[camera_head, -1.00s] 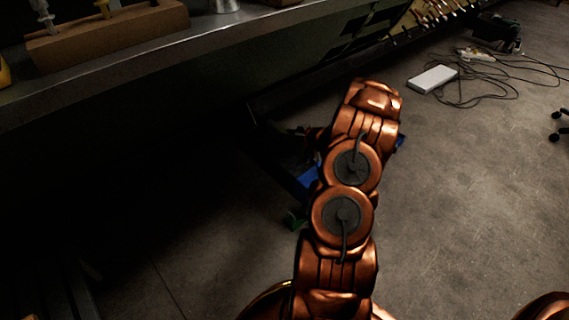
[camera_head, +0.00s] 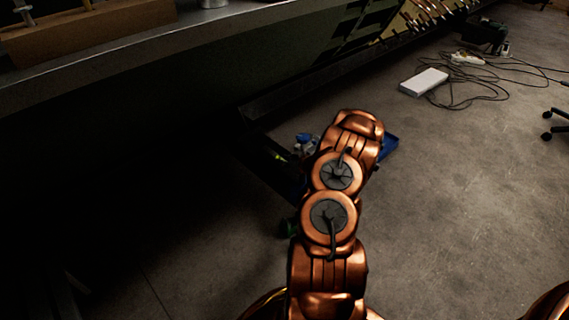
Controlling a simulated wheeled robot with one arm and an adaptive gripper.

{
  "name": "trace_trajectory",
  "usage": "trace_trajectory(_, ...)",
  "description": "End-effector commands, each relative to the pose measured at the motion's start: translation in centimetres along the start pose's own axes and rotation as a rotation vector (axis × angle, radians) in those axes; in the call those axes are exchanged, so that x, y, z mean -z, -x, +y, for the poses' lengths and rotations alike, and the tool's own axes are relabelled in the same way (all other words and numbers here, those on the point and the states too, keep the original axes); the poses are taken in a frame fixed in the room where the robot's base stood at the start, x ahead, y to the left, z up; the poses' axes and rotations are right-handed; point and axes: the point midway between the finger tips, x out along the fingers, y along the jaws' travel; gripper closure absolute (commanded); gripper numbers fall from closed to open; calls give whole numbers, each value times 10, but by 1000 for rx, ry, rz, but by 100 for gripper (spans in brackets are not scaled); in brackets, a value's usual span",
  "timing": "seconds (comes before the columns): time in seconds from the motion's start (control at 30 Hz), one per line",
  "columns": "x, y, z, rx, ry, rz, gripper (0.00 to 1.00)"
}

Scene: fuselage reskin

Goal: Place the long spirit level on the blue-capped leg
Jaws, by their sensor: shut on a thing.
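My copper arm reaches forward and down over the floor and hides my gripper at its far end. I cannot make out the long spirit level or a blue-capped leg for certain. Beneath and behind my arm is a blue tray-like thing (camera_head: 389,146), mostly covered by the arm. A small blue and pale object (camera_head: 305,140) shows just left of the arm, too small to identify. A dark green piece (camera_head: 285,228) lies lower, left of the arm.
A grey-edged bench (camera_head: 150,48) with a wooden block (camera_head: 95,30) runs along the upper left, in deep shadow below. A white box (camera_head: 424,82) and loose cables (camera_head: 490,85) lie on the floor at upper right. Floor right of my arm is clear.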

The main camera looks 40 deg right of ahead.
Motion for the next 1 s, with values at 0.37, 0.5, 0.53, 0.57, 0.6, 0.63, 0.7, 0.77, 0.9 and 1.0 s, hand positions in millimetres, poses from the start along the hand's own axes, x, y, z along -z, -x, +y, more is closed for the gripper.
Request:
trace_trajectory(0.37,-3,-2,1,-2,1,2,100)
trace_trajectory(0.5,-4,-2,1,-2,2,3,62)
trace_trajectory(0.53,-4,-2,1,-2,2,3,59)
trace_trajectory(0.57,-4,-2,1,-2,2,3,56)
trace_trajectory(0.6,-4,-2,1,-2,2,3,52)
trace_trajectory(0.63,-4,-2,1,-2,2,3,49)
trace_trajectory(0.7,-4,-2,1,-2,2,3,46)
trace_trajectory(0.77,-4,-2,1,-2,1,2,46)
trace_trajectory(0.9,-4,-2,1,-2,2,2,46)
trace_trajectory(1.0,-4,-2,1,-2,2,2,46)
